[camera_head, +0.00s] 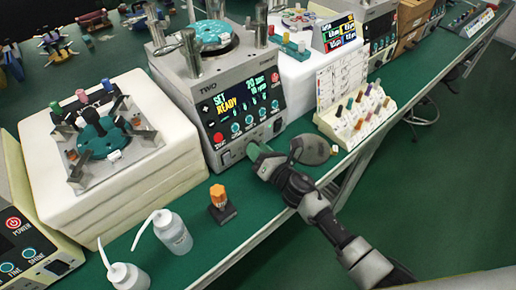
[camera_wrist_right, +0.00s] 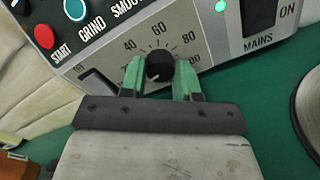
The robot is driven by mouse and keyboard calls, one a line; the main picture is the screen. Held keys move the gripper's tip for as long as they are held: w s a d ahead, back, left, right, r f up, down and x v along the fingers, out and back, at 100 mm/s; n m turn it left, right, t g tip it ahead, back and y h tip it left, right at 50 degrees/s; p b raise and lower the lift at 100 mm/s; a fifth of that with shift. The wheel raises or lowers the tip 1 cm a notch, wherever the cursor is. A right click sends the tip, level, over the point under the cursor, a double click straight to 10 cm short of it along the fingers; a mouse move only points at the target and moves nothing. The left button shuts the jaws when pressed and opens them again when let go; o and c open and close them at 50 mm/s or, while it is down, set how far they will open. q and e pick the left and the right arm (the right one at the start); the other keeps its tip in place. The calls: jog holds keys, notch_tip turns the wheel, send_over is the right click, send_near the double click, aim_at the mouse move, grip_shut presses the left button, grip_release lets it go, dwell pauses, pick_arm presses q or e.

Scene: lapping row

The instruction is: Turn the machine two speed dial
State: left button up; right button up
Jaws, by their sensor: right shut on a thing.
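Machine two (camera_head: 213,98) stands on the green bench in the middle of the head view, with its display lit and reading SET and READY. Its black speed dial (camera_wrist_right: 160,66) shows in the right wrist view, with the numbers 40 to 100 around it. A pale mark on the dial seems to point down and left. My right gripper (camera_head: 256,152) is at the lower front of the machine, and its fingers hide the dial in the head view. In the right wrist view its green fingers (camera_wrist_right: 160,76) are shut on the dial from both sides. My left gripper is not in view.
A mains switch (camera_wrist_right: 258,17) and a lit green lamp (camera_wrist_right: 221,5) are right of the dial. A tray of coloured pegs (camera_head: 357,117) stands right of my gripper. An orange-topped item (camera_head: 218,197) and two white bottles (camera_head: 173,233) stand to the left.

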jog(key=shift+m, duration=1.1)
jog(key=o, duration=0.9)
jog(key=shift+s+d, duration=0.1)
jog(key=v, duration=0.9)
jog(key=shift+s+d, duration=0.2)
jog(key=shift+s, duration=0.05)
jog(key=shift+s+d+r, duration=0.1)
jog(key=shift+s+d, duration=0.15)
jog(key=shift+s, duration=0.15)
